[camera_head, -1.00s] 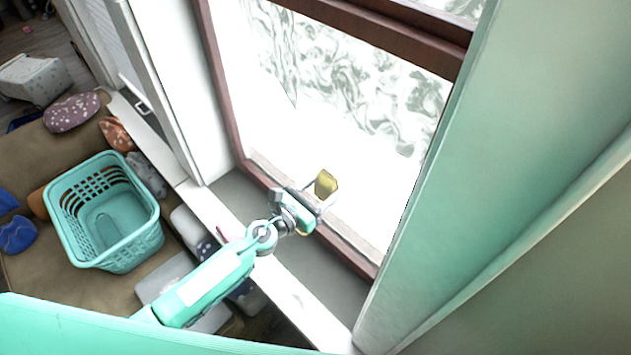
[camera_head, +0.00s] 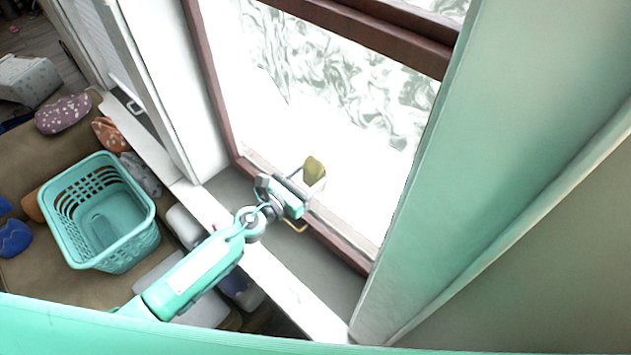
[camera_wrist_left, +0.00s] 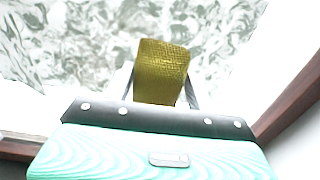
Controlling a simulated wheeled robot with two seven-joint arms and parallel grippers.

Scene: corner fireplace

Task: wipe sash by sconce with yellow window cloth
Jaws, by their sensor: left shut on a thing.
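My left gripper (camera_head: 308,184) is at the lower part of the window sash (camera_head: 340,237), which has a dark red-brown frame. It is shut on the yellow window cloth (camera_head: 314,169), which sticks out beyond the fingers in front of the bright pane. In the left wrist view the cloth (camera_wrist_left: 162,70) stands upright between the fingers, with the marbled, smeary glass (camera_wrist_left: 80,45) behind it. I cannot tell whether the cloth touches the glass. My right gripper is not in view, and no sconce shows.
A turquoise basket (camera_head: 105,215) stands at the left on a brown seat, with several cushions around it. A white ledge (camera_head: 290,290) and a grey sill (camera_head: 330,275) lie below the window. A pale green panel (camera_head: 460,190) closes off the right side.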

